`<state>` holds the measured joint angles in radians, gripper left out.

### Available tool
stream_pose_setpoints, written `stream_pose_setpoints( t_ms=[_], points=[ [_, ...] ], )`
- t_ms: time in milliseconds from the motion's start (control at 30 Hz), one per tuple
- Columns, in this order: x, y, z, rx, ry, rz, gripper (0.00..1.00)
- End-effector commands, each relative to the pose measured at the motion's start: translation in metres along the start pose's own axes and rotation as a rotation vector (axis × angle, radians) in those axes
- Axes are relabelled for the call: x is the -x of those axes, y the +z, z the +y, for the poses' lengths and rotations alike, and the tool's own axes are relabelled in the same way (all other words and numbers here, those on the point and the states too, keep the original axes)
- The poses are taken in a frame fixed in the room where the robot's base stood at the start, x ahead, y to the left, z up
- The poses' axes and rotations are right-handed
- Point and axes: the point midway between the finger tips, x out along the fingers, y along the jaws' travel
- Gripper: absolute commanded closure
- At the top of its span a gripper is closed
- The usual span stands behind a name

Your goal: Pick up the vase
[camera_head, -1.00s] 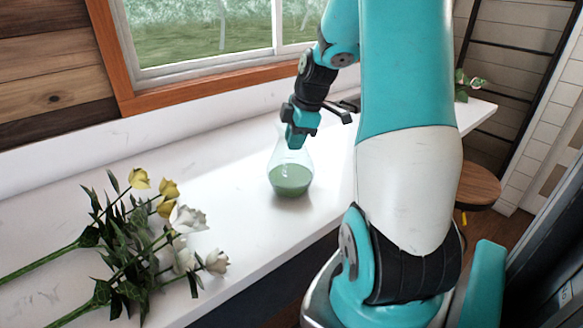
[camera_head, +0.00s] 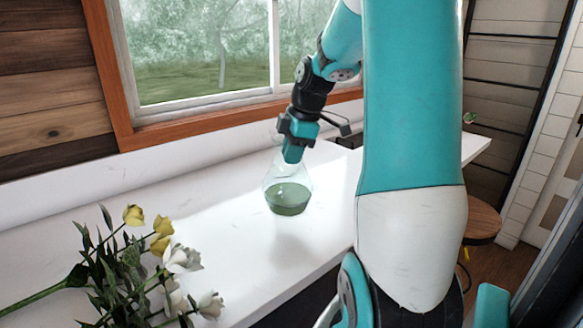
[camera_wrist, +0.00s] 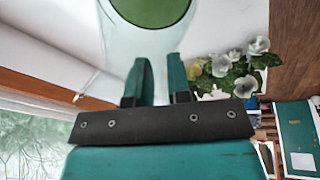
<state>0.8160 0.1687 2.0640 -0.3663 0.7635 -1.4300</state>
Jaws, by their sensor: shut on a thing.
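The vase (camera_head: 288,197) is a clear glass flask with green liquid in its base. My gripper (camera_head: 292,155) is shut on its narrow upper part, coming from above. The vase hangs a little above the white counter (camera_head: 215,200), with a soft shadow below it. It looks close to upright. In the wrist view the clear glass and green liquid of the vase (camera_wrist: 150,8) show at the top, beyond the two teal fingers (camera_wrist: 160,75). The vase's rim is hidden by the gripper.
Yellow and white flowers (camera_head: 140,270) lie on the counter at the left. A window (camera_head: 200,60) with an orange wooden frame stands behind the counter. A round wooden stool (camera_head: 481,222) is at the right. The counter around the vase is clear.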

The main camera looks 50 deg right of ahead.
Motion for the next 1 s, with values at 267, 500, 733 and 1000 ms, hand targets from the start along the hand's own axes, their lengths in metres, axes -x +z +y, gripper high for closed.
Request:
stream_pose_setpoints(
  t_ms=[267,500,733,1000],
  points=[
    [0.039,-0.010,0.007,0.003,0.007,0.001,1.00],
    [0.070,-0.018,0.012,0.003,0.006,0.002,1.00],
    [0.097,-0.025,0.015,0.002,0.006,0.001,1.00],
    [0.119,-0.030,0.018,0.002,0.005,0.002,1.00]
  ],
)
